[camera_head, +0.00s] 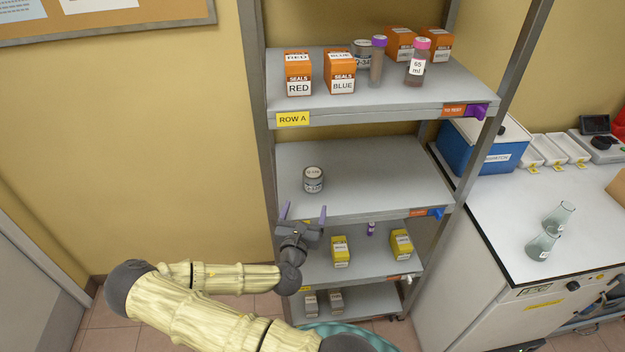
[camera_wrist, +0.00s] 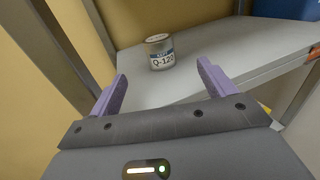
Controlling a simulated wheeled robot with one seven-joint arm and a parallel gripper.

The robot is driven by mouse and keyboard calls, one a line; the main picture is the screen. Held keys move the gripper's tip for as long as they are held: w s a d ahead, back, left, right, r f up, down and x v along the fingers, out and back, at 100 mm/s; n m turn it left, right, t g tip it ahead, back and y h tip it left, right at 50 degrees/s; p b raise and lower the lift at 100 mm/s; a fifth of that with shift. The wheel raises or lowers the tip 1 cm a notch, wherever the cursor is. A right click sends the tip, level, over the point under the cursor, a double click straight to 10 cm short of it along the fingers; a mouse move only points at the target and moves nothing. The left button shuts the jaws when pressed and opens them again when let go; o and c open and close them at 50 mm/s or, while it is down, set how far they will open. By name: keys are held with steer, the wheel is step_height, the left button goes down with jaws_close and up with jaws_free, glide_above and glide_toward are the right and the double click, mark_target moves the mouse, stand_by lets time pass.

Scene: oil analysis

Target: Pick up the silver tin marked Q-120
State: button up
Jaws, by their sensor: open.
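The silver tin marked Q-120 (camera_wrist: 161,53) stands upright on the second shelf, its label facing my wrist camera. In the head view the tin (camera_head: 313,180) is at the left part of that shelf, alone. My gripper (camera_head: 303,212) is open and empty, with purple fingers, just in front of the shelf's front edge, below and short of the tin in the picture. In the wrist view the tin lies beyond and between the fingertips of my gripper (camera_wrist: 160,82), not touching them.
The second shelf (camera_head: 385,175) is otherwise bare. The top shelf (camera_head: 360,105) holds orange boxes, vials and another silver tin (camera_head: 362,54). Yellow boxes (camera_head: 340,251) stand on the shelf below. A metal post (camera_head: 258,120) rises left of the tin. A bench (camera_head: 540,220) stands at the right.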

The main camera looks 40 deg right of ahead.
steer(key=p, duration=0.4)
glide_toward(314, 168)
steer(key=x, duration=0.4)
steer(key=shift+s+d+f, duration=0.1)
steer(key=shift+s+f, duration=0.05)
steer(key=shift+f, duration=0.2)
steer(key=shift+w+d+f, duration=0.15)
steer(key=shift+w+d, duration=0.15)
steer(key=shift+d, duration=0.05)
steer(key=p+x, duration=0.1)
steer(key=x, duration=0.2)
steer(key=p+x, duration=0.1)
steer(key=shift+w+r+p, duration=0.3)
steer(key=shift+r, duration=0.1)
steer(key=shift+w+d+f, duration=0.1)
steer(key=shift+d+f, duration=0.05)
steer(key=shift+d, duration=0.4)
steer(key=shift+w+a, duration=0.15)
steer(key=shift+a, duration=0.2)
steer(key=shift+d, duration=0.1)
steer(key=c, duration=1.1)
